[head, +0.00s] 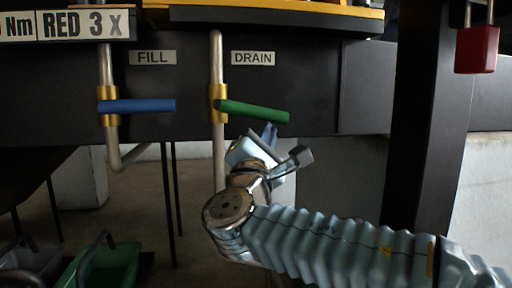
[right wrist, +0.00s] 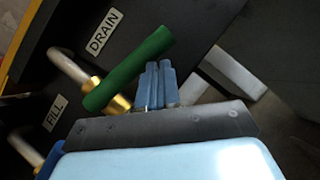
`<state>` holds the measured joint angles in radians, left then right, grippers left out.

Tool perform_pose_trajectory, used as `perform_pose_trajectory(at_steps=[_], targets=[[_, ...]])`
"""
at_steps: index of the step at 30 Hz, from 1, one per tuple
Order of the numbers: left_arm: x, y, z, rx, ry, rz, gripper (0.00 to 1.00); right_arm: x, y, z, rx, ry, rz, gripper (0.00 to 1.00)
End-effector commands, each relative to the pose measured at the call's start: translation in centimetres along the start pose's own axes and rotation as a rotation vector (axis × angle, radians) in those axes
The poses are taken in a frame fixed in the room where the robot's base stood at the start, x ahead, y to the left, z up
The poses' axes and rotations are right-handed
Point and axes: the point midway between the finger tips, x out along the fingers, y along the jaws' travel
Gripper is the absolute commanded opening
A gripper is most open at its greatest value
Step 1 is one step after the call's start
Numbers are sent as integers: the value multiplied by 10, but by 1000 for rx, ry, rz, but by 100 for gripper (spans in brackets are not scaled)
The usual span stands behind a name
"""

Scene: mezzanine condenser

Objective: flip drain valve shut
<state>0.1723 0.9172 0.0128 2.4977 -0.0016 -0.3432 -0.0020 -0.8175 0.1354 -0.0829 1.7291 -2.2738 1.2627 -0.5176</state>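The drain valve has a green lever handle (head: 254,111) on a brass body (head: 217,104) on a vertical pipe, beneath the DRAIN label (head: 253,58). The handle points right and tilts slightly down at its free end. My right gripper (head: 269,131) is just below the outer half of the handle. In the right wrist view, the blue fingers (right wrist: 160,84) are together with nothing visible between them, beside the green handle (right wrist: 130,70). I cannot tell whether they touch it. My left gripper is not in view.
The fill valve's blue handle (head: 140,106) lies level to the left, under the FILL label (head: 152,58). A dark post (head: 425,130) stands at right, with a red padlock (head: 477,49) above. A green crate (head: 112,268) is on the floor at lower left.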

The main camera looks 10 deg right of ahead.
Motion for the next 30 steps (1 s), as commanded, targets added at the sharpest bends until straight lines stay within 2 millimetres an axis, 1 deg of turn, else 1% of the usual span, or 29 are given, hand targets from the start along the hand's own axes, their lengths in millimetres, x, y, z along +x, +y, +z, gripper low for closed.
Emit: perform_pose_trajectory(at_steps=[3,10,30], targets=[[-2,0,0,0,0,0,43,7,0,8,1,-3,-5,0],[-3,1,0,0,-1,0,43,13,4,18,0,-3,-5,0],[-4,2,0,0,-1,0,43,17,7,25,2,-8,-5,0]])
